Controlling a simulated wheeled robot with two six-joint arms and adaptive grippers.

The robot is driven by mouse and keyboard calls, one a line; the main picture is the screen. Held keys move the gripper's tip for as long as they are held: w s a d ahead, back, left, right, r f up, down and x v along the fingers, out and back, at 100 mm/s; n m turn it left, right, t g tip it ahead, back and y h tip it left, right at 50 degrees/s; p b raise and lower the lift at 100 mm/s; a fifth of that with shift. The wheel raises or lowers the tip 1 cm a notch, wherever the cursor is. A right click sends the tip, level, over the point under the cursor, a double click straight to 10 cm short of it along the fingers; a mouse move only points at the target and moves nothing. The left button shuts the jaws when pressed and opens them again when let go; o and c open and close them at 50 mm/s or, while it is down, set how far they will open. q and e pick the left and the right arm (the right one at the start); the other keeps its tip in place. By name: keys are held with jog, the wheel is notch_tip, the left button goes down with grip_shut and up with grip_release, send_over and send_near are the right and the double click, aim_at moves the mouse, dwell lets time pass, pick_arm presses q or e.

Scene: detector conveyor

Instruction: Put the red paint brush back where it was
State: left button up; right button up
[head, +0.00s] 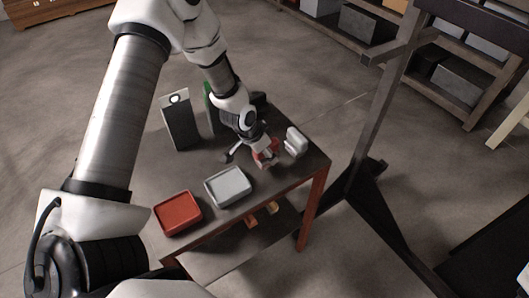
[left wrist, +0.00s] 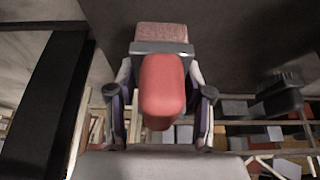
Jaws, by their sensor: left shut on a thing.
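The red paint brush (left wrist: 162,88) has a red handle, a grey metal band and a pinkish bristle block at its far end in the left wrist view. My left gripper (left wrist: 160,95) is shut around its handle. In the head view my left gripper (head: 262,155) is over the right part of the dark table (head: 285,171), and some red of the brush shows at its fingers. I cannot tell whether the brush touches the table. My right gripper is not in view.
A white object (head: 296,142) stands close to the right of my left gripper. A grey tray (head: 228,198) and a red tray (head: 177,213) lie at the front edge. A dark upright box (head: 181,125) and a green item (head: 209,108) are behind. A dark frame (head: 378,115) stands right of the table.

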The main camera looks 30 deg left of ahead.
pick_arm(q)
jog(key=f, duration=0.3)
jog(key=shift+w+a, duration=0.2)
jog(key=shift+w, duration=0.1)
jog(key=shift+w+a+f, duration=0.15)
jog(key=shift+f, duration=0.2)
jog(key=o, duration=1)
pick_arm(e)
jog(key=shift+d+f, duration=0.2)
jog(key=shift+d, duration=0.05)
